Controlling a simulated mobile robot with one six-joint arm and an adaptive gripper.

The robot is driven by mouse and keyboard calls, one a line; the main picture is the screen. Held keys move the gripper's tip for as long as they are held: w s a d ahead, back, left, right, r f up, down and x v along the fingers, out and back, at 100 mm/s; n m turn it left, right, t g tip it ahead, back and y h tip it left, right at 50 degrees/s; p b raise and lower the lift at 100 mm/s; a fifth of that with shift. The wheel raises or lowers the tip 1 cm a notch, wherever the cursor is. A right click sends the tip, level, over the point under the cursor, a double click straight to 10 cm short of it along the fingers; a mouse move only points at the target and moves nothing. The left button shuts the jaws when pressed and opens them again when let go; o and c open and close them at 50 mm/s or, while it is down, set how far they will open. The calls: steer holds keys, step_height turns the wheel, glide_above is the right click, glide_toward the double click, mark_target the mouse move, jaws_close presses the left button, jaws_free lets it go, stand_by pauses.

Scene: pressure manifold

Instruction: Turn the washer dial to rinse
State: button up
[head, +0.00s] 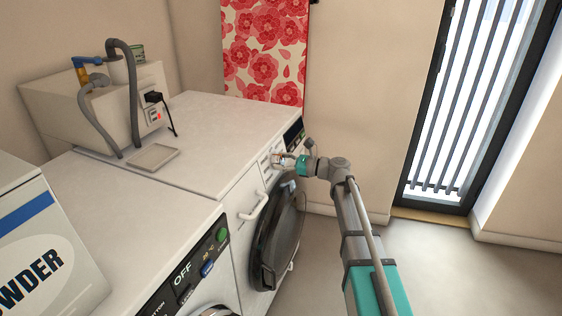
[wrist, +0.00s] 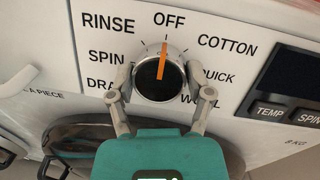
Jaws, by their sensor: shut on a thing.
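The washer dial (wrist: 160,70) is a round knob with a silver rim, a dark face and an orange pointer. In the wrist view the pointer aims up at OFF, leaning very slightly right. The RINSE label (wrist: 108,23) is to the upper left of the dial, with SPIN and a partly hidden label below it. COTTON, QUICK and a partly hidden label are on the right. My gripper (wrist: 160,85) has its two grey fingers closed on the dial's left and right sides. In the head view my gripper (head: 281,160) is at the far washer's front panel and hides the dial.
The far washer's dark round door (head: 277,235) stands below the panel. TEMP and SPIN buttons (wrist: 270,113) are right of the dial. A nearer machine with an OFF display (head: 183,272) and a POWDER box (head: 40,250) are at the left. Open floor (head: 450,270) lies at right.

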steer(key=shift+w+n, duration=0.2)
steer(key=shift+n, duration=0.1)
steer(key=n+g+p, duration=0.1)
steer(key=n, duration=0.2)
steer(key=shift+r+n, duration=0.15)
steer(key=shift+n, duration=0.25)
steer(key=n, duration=0.2)
steer(key=n+g+p, duration=0.1)
steer(key=n, duration=0.2)
steer(key=shift+g+h+p, duration=0.3)
steer(key=shift+h, duration=0.1)
steer(key=shift+n, duration=0.3)
steer(key=o, duration=1.1)
steer(key=shift+o, duration=0.2)
steer(key=shift+s, duration=0.1)
